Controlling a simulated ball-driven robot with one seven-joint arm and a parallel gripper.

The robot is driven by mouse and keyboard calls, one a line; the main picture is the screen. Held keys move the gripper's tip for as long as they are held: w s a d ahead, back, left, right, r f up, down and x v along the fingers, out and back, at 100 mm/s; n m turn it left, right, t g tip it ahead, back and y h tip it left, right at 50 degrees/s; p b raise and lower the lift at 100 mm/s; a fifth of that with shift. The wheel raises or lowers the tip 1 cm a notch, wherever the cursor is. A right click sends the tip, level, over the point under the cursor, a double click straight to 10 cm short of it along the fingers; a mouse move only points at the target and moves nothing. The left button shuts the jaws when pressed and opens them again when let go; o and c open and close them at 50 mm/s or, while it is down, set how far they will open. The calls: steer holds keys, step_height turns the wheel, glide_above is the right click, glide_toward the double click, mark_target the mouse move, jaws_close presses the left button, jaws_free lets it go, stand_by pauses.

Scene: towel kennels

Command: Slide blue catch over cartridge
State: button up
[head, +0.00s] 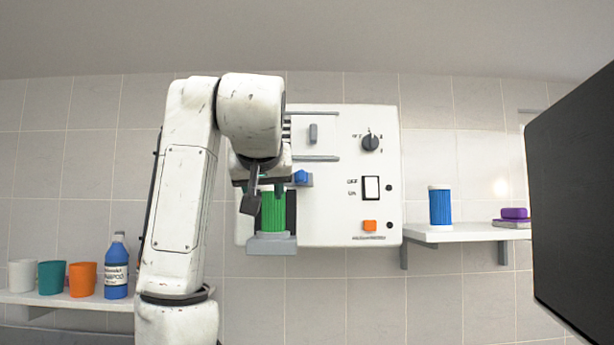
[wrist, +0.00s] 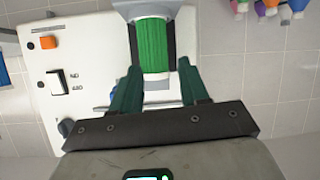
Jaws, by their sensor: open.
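The green ribbed cartridge (head: 273,212) stands upright in a grey holder (head: 271,244) on the front of the white wall unit (head: 335,215). It also shows in the wrist view (wrist: 152,48). I cannot tell whether a finger touches the catch.
The unit also bears a dial (head: 370,142), a rocker switch (head: 371,188), an orange button (head: 370,225) and a grey handle (head: 313,133) between rails. A right shelf (head: 465,233) holds a blue-and-white cylinder (head: 440,206). Cups and a blue bottle (head: 117,272) stand on the left shelf. A black panel (head: 575,195) fills the right edge.

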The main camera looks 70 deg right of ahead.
steer(key=m, duration=0.2)
glide_toward(300, 171)
steer(key=shift+g+h, duration=0.3)
steer(key=shift+h, duration=0.1)
steer(key=p+x, duration=0.3)
steer(key=x, duration=0.8)
steer(key=shift+w+d+r, duration=0.1)
steer(key=shift+w, duration=0.1)
steer(key=shift+c, duration=0.2)
jaws_close()
steer(key=shift+w, duration=0.1)
